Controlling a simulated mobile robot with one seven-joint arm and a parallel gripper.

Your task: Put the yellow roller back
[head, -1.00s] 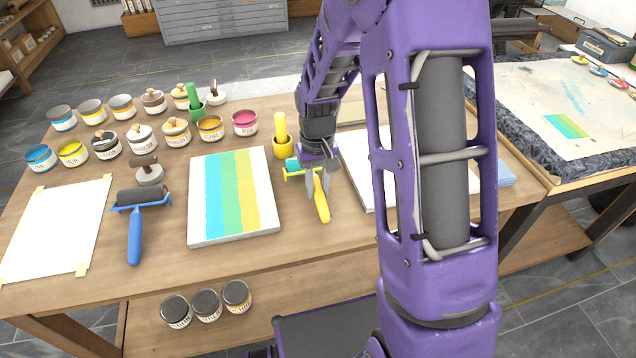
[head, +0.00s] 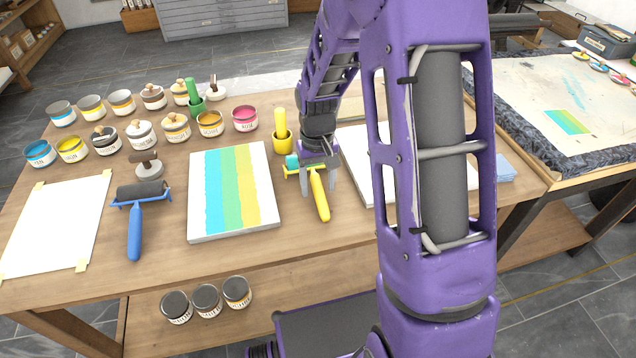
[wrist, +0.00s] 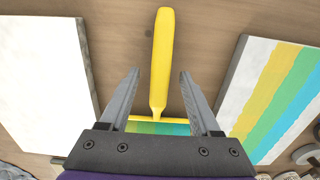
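The yellow roller lies on the table, its yellow handle (head: 320,199) toward the front and its coloured roll behind, right of the striped print. In the wrist view its handle (wrist: 162,55) points away and its roll, with green and teal bands (wrist: 160,127), shows partly near the gripper base. My gripper (head: 318,187) is over it, fingers apart, one on each side of the handle in the picture. The wrist view shows the same open gripper (wrist: 158,72) with clear gaps to the handle. A yellow holder (head: 283,145) with a yellow upright handle stands just behind the roller.
The striped print block (head: 233,195) is on the left and a white block (head: 355,150) on the right. Bare table lies in front of the yellow roller.

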